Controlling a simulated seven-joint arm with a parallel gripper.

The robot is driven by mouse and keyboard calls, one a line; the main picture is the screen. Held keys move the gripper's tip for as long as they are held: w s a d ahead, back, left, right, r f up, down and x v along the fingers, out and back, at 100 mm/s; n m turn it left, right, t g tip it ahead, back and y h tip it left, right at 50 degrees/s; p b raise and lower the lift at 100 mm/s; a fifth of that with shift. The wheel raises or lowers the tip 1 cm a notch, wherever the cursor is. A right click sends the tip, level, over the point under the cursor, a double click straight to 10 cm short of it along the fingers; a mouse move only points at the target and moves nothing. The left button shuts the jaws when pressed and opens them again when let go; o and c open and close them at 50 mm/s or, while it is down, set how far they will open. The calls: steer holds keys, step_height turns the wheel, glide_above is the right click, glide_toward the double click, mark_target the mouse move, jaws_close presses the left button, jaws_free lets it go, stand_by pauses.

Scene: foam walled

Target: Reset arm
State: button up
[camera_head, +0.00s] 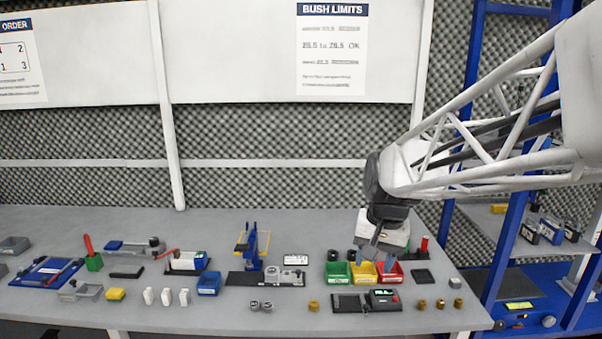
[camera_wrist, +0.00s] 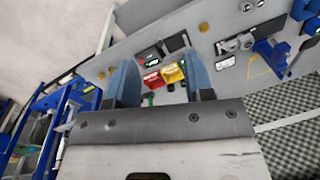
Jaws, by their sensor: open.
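My gripper (camera_head: 377,243) hangs from my arm over the right part of the grey bench, above the small coloured bins. In the wrist view my gripper (camera_wrist: 160,82) shows two blue fingers spread apart with nothing between them but the bench beyond. The green bin (camera_head: 338,273), yellow bin (camera_head: 363,273) and red bin (camera_head: 391,274) stand in a row just below it. In the wrist view the red bin (camera_wrist: 153,80) and yellow bin (camera_wrist: 173,73) show between the fingers, farther off. In the head view my wrist partly covers the area behind the bins.
A blue fixture (camera_head: 251,248) stands upright left of the bins. A black digital device (camera_head: 384,300) lies in front of them, with several brass bushes (camera_head: 421,304) at right. A blue shelf rack (camera_head: 520,200) stands right of the bench. Several white pieces (camera_head: 166,297) stand at front left.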

steer(key=s+d+f+n+t, duration=0.1)
steer(key=s+d, duration=0.1)
steer(key=s, duration=0.8)
steer(key=s+d+f+n+t+h, duration=0.1)
steer(key=s+d+n, duration=0.1)
steer(key=s, duration=0.8)
steer(key=shift+s+f, duration=0.2)
steer(key=shift+f, duration=0.05)
stand_by(1.3)
